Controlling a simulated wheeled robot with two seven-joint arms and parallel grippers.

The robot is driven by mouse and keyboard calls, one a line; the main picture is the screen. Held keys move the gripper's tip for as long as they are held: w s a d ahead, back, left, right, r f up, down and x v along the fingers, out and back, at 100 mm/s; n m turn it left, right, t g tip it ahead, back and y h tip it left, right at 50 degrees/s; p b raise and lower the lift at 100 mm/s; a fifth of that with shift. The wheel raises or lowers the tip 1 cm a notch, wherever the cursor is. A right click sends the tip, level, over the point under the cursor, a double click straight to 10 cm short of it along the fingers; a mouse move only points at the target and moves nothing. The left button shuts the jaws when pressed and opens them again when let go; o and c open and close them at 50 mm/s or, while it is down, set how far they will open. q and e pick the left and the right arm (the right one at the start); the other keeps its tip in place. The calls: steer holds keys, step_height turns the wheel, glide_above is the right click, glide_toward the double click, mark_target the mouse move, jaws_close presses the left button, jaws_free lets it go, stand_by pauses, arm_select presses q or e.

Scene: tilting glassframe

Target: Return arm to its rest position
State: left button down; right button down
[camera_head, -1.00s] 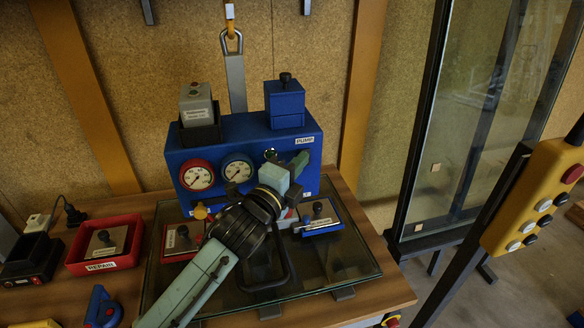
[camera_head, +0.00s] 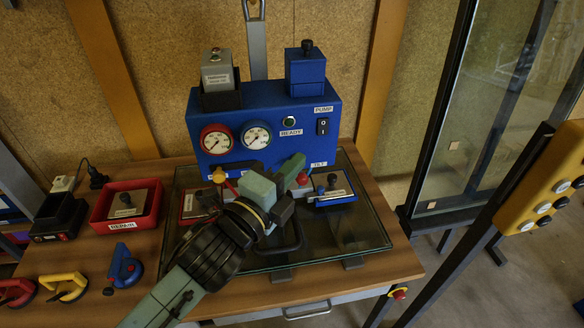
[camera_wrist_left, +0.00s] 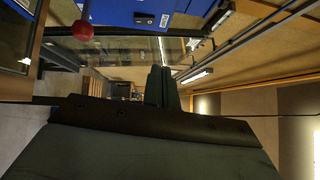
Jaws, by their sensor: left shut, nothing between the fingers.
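My left arm comes in from the lower left in the head view. Its gripper (camera_head: 296,163) is over the glass plate, in front of the blue control box (camera_head: 270,112). The narrow green fingers are together and empty. The wrist view also shows the shut fingers (camera_wrist_left: 160,86), with nothing between them. A red ball knob (camera_head: 302,178) shows close to the fingers, near the TILT label; I cannot tell the exact gap. The PUMP switch (camera_head: 322,127) and READY lamp (camera_head: 289,122) are in plain view. My right gripper is not in view.
The glass plate (camera_head: 350,225) lies on the wooden table. A red REPAIR tray (camera_head: 110,220), a black box (camera_head: 58,216) and coloured suction handles (camera_head: 122,266) stand at left. A glass frame (camera_head: 465,140) and a yellow button pendant (camera_head: 545,185) are at right.

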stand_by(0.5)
arm_select(q)
steer(key=s+a+f+n+g+y, duration=0.3)
steer(key=a+f+n+y, duration=0.15)
steer(key=f+n, duration=0.25)
steer(key=s+a+f+n+g+y, duration=0.2)
steer(key=s+a+f+n+y, duration=0.1)
steer(key=a+f+n, duration=0.35)
steer(key=s+a+f+n+g+y, duration=0.1)
steer(key=s+a+f+n+g, duration=0.35)
steer(key=s, duration=0.45)
steer(key=s+a+f+n+g+y, duration=0.1)
steer(key=s+a+f+n+g, duration=0.25)
steer(key=s+f+n, duration=0.35)
step_height(320, 180, down, 29)
steer(key=s+m+g+b, duration=0.1)
steer(key=s+m+b, duration=0.15)
steer(key=b, duration=0.45)
steer(key=s+a+f+b, duration=0.1)
steer(key=s+f+b, duration=0.1)
steer(key=s+f, duration=0.6)
steer(key=s+a+f+g+b, duration=0.1)
steer(key=s+f+b, duration=0.2)
steer(key=s+f, duration=0.5)
step_height(320, 180, down, 5)
steer(key=shift+s+a+r, duration=0.1)
steer(key=shift+s+a, duration=0.2)
steer(key=shift+a, duration=0.1)
